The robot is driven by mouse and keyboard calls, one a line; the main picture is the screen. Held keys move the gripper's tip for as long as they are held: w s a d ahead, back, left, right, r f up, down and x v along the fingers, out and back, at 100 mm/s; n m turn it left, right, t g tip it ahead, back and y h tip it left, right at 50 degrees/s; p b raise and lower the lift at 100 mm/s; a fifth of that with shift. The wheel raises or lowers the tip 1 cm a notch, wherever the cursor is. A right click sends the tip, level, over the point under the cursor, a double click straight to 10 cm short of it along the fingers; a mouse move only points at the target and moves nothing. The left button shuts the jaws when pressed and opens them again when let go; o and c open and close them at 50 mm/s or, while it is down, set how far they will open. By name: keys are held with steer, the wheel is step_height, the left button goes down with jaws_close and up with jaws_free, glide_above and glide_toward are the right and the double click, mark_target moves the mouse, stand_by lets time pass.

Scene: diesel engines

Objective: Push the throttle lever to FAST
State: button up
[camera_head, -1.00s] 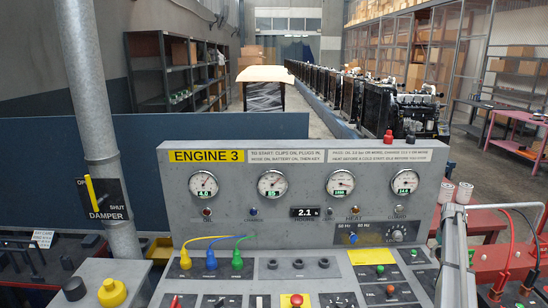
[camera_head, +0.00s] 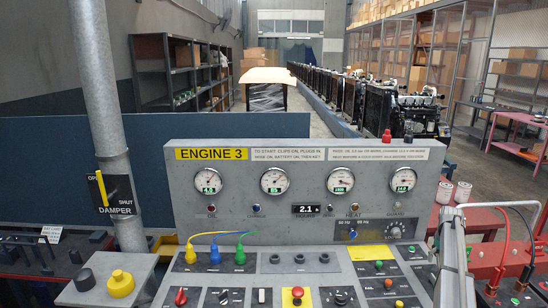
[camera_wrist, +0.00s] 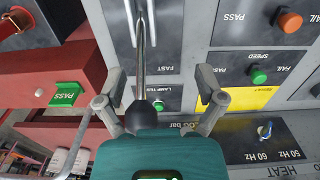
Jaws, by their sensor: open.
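The throttle lever (camera_wrist: 142,55) shows in the wrist view as a thin metal rod with a dark rounded knob (camera_wrist: 144,114) at its end. A label reading FAST, upside down in this view, is on the grey plate just right of the rod. My gripper (camera_wrist: 160,90) is open, with one grey finger left of the lever and one right of it. The knob lies nearer the left finger and overlaps the teal gripper body in the picture. I cannot tell whether anything touches it.
The grey Engine 3 panel (camera_head: 300,158) carries gauges, coloured plugs and an emergency-style red button (camera_head: 297,293). A green button (camera_wrist: 258,75) and a small blue-handled switch (camera_wrist: 265,130) sit right of my gripper. A red bench with a green PASS tag (camera_wrist: 65,94) is on the left.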

steer(key=s+a, duration=0.2)
steer(key=a, duration=0.6)
steer(key=s+a, duration=0.3)
steer(key=a, duration=0.5)
steer(key=s+a, duration=1.1)
steer(key=a, duration=0.4)
steer(key=s+a, duration=1.1)
steer(key=a, duration=0.4)
steer(key=shift+s+a+f, duration=0.15)
steer(key=shift+s+a, duration=0.2)
steer(key=shift+a, duration=0.05)
